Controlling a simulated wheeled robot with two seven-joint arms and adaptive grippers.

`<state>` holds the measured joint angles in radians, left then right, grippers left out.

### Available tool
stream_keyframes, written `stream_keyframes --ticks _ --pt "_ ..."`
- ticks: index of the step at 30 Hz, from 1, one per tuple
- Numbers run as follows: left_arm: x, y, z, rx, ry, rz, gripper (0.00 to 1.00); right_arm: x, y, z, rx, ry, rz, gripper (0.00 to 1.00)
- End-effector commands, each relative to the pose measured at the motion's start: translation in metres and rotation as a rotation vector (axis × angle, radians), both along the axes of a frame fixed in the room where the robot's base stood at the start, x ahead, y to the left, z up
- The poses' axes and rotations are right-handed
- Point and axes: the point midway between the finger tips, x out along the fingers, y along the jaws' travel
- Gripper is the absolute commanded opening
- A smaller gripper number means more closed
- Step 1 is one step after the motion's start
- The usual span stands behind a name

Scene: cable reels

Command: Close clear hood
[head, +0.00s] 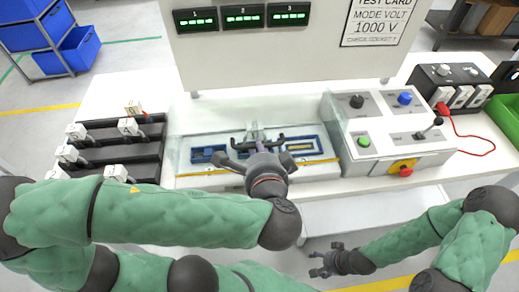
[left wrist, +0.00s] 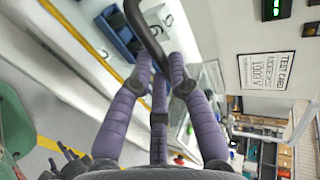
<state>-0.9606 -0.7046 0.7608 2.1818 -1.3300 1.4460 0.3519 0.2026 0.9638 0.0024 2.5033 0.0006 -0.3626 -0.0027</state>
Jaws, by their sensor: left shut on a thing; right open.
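The clear hood (head: 181,155) is a transparent cover around a blue fixture (head: 208,154) at the middle of the bench in the head view. How far it is open is hard to tell. Its dark curved handle (left wrist: 137,22) passes between the purple fingers in the left wrist view. My left gripper (head: 257,143) is shut on that handle, in front of the fixture, and hides part of it. It also shows in the left wrist view (left wrist: 160,75). My right gripper (head: 322,264) is open and empty, low in front of the bench.
A grey control box (head: 375,155) with knobs, a lever and a red button stands right of the hood. Dark racks with white plugs (head: 127,127) lie to the left. An upright panel with green displays (head: 244,16) rises behind. A red cable (head: 478,138) lies at right.

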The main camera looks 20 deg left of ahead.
Motion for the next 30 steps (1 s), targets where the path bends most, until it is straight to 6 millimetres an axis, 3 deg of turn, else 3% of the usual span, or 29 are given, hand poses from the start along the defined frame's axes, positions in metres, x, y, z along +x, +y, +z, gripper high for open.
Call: stream_keyframes --ticks 1,3,17,30 --pt "0.0 0.0 -0.003 0.003 0.006 0.0 0.25 0.0 0.0 0.0 0.0 0.0 0.0 0.63" --pt "0.0 0.0 -0.002 0.004 0.005 0.0 0.43 0.0 0.0 0.0 0.0 0.0 0.0 0.63" --pt "-0.003 -0.002 0.002 0.001 -0.002 0.0 0.43 0.0 0.0 0.0 0.0 0.0 0.0 0.63" --pt "-0.041 -0.027 0.024 0.002 -0.001 -0.005 0.43 0.0 0.0 0.0 0.0 0.0 0.0 0.63"
